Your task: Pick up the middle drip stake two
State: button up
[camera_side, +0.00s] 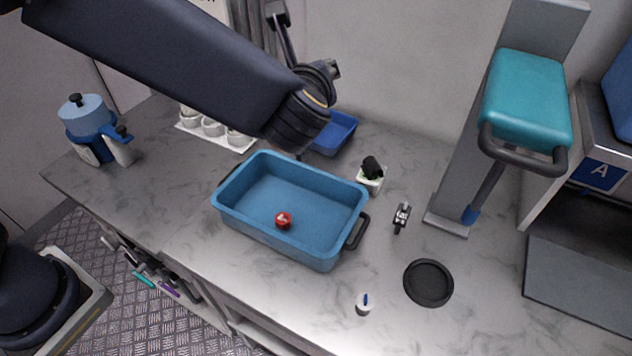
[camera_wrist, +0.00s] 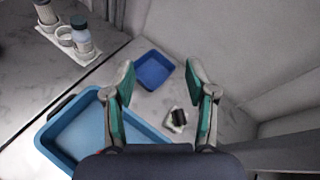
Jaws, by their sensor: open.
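I cannot pick out a drip stake for certain in either view. Thin teal, purple and pale items (camera_side: 150,279) lie in a row at the counter's lower front edge in the side view, too small to identify. My gripper (camera_wrist: 160,67) shows in the wrist view with its two teal-padded fingers wide apart and nothing between them. It is above the counter, with a small dark blue bin (camera_wrist: 153,71) beyond the fingers. In the side view my arm hides most of the gripper.
A large blue tray (camera_side: 339,259) holds a red ball (camera_side: 283,220). Nearby are a white pot with a black top (camera_side: 370,178), a small black-and-white item (camera_side: 401,217), a black disc (camera_side: 428,283) and a small white cup (camera_side: 363,306). A teal padded post (camera_side: 525,100) stands right. White cups (camera_side: 212,127) stand behind.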

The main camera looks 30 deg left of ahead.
jog(key=s+d+f+m+t+h, duration=0.1)
jog(key=s+d+f+m+h, duration=0.15)
jog(key=d+f, duration=0.35)
jog(key=s+d+f+m+h, duration=0.15)
jog(key=d+f+m, duration=0.25)
jog(key=d, duration=0.5)
jog(key=m+h, duration=0.2)
jog(key=m, duration=0.1)
send_near(405, 207)
jog(key=shift+n, duration=0.25)
jog(key=x, duration=0.6)
jog(key=shift+w+f, duration=0.2)
jog(key=shift+f, duration=0.25)
jog(key=x, duration=0.5)
jog(key=shift+f, duration=0.3)
jog(key=c, duration=0.9)
jog(key=shift+r, duration=0.1)
jog(key=shift+c, duration=0.2)
